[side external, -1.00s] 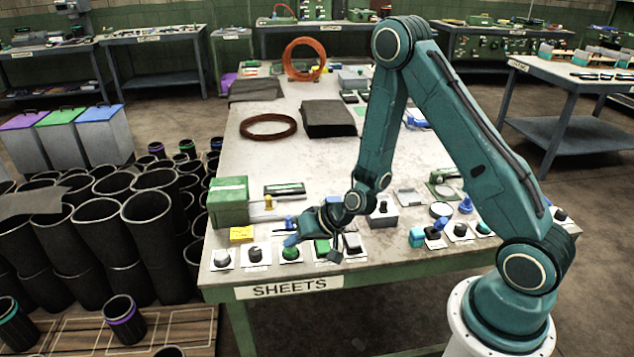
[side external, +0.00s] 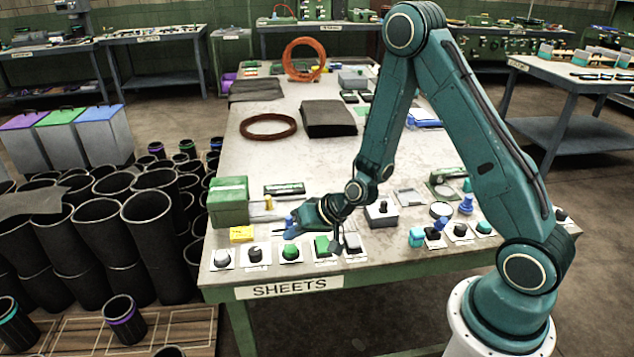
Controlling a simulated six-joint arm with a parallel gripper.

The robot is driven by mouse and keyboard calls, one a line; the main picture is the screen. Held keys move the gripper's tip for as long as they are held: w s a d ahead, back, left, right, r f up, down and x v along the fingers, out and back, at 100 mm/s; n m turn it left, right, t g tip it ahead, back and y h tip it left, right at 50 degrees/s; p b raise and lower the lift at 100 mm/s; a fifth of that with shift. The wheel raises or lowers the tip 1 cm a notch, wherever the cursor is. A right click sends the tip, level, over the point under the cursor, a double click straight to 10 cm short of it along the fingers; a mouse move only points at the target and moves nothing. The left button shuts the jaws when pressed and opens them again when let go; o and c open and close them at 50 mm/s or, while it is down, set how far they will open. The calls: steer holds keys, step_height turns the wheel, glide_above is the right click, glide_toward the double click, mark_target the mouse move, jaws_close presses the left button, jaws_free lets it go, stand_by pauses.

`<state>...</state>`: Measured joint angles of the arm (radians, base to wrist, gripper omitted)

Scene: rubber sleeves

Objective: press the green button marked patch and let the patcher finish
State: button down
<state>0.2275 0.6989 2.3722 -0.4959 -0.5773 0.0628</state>
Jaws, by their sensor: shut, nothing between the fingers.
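Along the front edge of the table (side external: 222,285) marked SHEETS is a row of small controls on white plates. One is a round green button (side external: 290,252) and another is a squarish green block (side external: 322,245). The labels on the plates are too small to read, so I cannot tell which is marked patch. My gripper (side external: 337,247) is shut and empty. It hangs at the front row, just right of the green block and by a grey control (side external: 352,242). I cannot tell whether it touches anything. No patcher can be identified for certain.
A green box (side external: 228,203) and a yellow block (side external: 241,234) stand at the left of the table. A dark sheet stack (side external: 328,118) and a brown ring (side external: 268,126) lie farther back. Black sleeves (side external: 155,240) crowd the floor at left. The table's middle is mostly clear.

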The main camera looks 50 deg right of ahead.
steer(key=shift+r, duration=1.95)
steer(key=shift+r, duration=0.1)
steer(key=shift+a+r, duration=0.1)
steer(key=shift+r, duration=0.1)
step_height(320, 180, up, 7)
steer(key=n+g, duration=0.1)
steer(key=n, duration=0.1)
glide_above(295, 250)
steer(key=s, duration=0.3)
steer(key=s+r+n+h, duration=0.1)
steer(key=s+r+n, duration=0.1)
steer(key=s+r, duration=0.55)
steer(key=s+r+g+h, duration=0.1)
steer(key=s+r, duration=0.2)
steer(key=s, duration=0.5)
steer(key=s+d+r+g+h, duration=0.1)
steer(key=s+r, duration=0.3)
steer(key=s, duration=0.3)
steer(key=shift+s+r+n, duration=0.2)
steer(key=shift+s+n, duration=0.15)
steer(key=shift+n, duration=0.05)
